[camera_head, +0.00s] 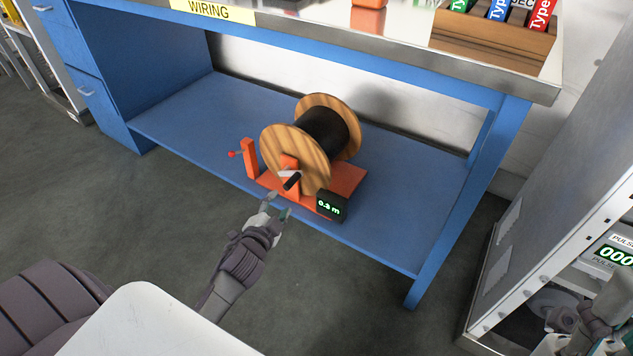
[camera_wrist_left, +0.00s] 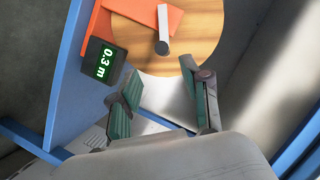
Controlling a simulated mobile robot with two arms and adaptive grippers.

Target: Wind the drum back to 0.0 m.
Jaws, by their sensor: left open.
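The drum (camera_head: 325,130), black cable between wooden flanges, sits in an orange stand (camera_head: 345,182) on the blue lower shelf. Its wooden flange also shows in the left wrist view (camera_wrist_left: 200,35). A small black display (camera_head: 331,206) on the stand reads 0.3 m; it reads the same in the left wrist view (camera_wrist_left: 103,61). A crank with a dark grip (camera_head: 292,181) sticks out from the near flange. My left gripper (camera_head: 275,206) is open and empty, just in front of and below the crank. My right gripper (camera_head: 590,325) is partly visible at the lower right; its jaws are unclear.
The workbench top edge (camera_head: 400,45) overhangs the shelf, and a blue leg (camera_head: 455,210) stands to the right. A red-knobbed lever (camera_head: 234,154) juts from the stand's left. A grey cabinet (camera_head: 560,190) stands at right. The shelf is bare on both sides of the drum.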

